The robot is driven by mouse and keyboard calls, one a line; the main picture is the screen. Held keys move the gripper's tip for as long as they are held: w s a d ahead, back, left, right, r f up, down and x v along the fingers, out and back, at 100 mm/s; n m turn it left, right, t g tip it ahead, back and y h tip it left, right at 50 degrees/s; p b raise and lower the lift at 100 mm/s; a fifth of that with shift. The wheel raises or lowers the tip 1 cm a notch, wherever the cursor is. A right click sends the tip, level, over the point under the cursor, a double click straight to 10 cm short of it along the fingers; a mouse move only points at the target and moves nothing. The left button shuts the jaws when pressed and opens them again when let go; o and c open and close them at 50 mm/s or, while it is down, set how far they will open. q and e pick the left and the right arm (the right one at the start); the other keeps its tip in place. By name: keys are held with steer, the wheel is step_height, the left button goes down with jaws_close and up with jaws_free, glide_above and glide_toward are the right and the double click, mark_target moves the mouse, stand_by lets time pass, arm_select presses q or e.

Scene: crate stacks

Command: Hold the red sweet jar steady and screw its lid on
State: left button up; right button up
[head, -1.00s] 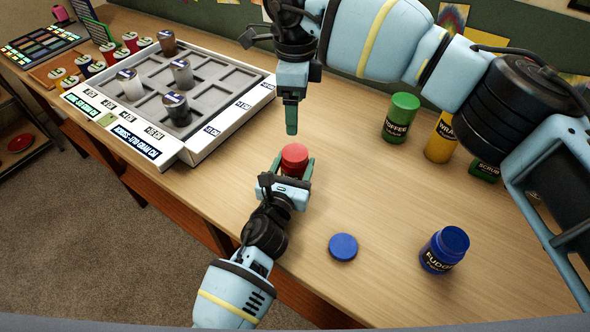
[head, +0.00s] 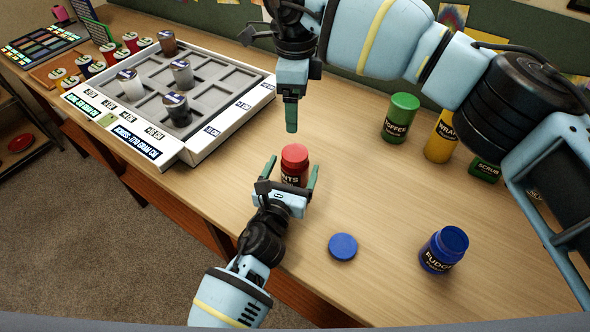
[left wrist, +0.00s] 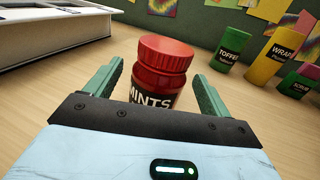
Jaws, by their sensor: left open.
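The red sweet jar (head: 294,166), labelled "MINTS", stands upright on the table with its red lid (head: 295,153) on top. How tightly the lid sits, I cannot tell. My left gripper (head: 291,172) is open, its green fingers apart on either side of the jar and clear of it. In the left wrist view the jar (left wrist: 160,82) stands between and just beyond the fingers, its lid (left wrist: 166,50) in plain sight. My right gripper (head: 291,115) points down above the table, behind the jar and higher than it. Its fingers overlap edge-on, so its opening is hidden.
An open blue "FUDGE" jar (head: 440,256) and a blue lid (head: 343,246) lie to the right. Green "TOFFEE" (head: 399,119) and yellow "WRAP" (head: 441,138) containers stand at the back right. A compartment tray (head: 222,92) with several small jars is at the left.

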mark_target(291, 173)
arm_select(q)
steer(key=v, duration=0.6)
steer(key=shift+s, duration=0.1)
arm_select(e)
steer(key=shift+r, duration=0.4)
